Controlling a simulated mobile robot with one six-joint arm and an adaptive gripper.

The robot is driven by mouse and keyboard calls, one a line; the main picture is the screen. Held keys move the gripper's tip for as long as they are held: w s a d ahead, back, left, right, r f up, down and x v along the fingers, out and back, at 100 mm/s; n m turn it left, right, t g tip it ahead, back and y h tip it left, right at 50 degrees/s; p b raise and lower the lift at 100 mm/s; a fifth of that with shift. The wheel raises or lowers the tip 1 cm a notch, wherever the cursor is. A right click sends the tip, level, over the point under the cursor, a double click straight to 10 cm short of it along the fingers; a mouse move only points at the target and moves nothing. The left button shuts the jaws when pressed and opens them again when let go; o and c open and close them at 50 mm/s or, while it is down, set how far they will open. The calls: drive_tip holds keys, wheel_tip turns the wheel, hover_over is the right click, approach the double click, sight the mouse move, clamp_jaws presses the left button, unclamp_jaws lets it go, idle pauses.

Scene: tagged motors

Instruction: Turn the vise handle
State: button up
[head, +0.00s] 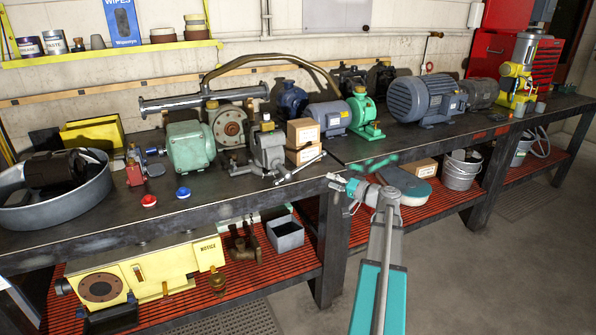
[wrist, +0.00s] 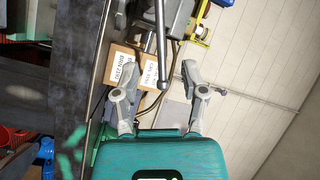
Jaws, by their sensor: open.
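The grey vise (head: 266,148) stands near the front edge of the bench. Its handle (head: 302,167) is a thin metal bar that slants up to the right, with its right end near the bench edge. My gripper (head: 338,186) is just right of and a little below that end in the head view. In the wrist view the handle (wrist: 160,45) comes down from the top, and its end lies in the picture between the two spread fingers of my gripper (wrist: 157,82). The fingers are open; no contact with the bar is visible.
Cardboard boxes (head: 303,134) stand right beside the vise. A green motor (head: 190,146) is on its left, and a green pump (head: 364,116) and a blue-grey motor (head: 422,98) are to the right. Red and blue knobs lie in front. The floor before the bench is clear.

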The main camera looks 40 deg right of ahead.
sight(300, 170)
drive_tip(key=x, duration=1.3)
drive_tip(key=shift+w, duration=0.2)
clamp_jaws()
drive_tip(key=shift+a, duration=0.15)
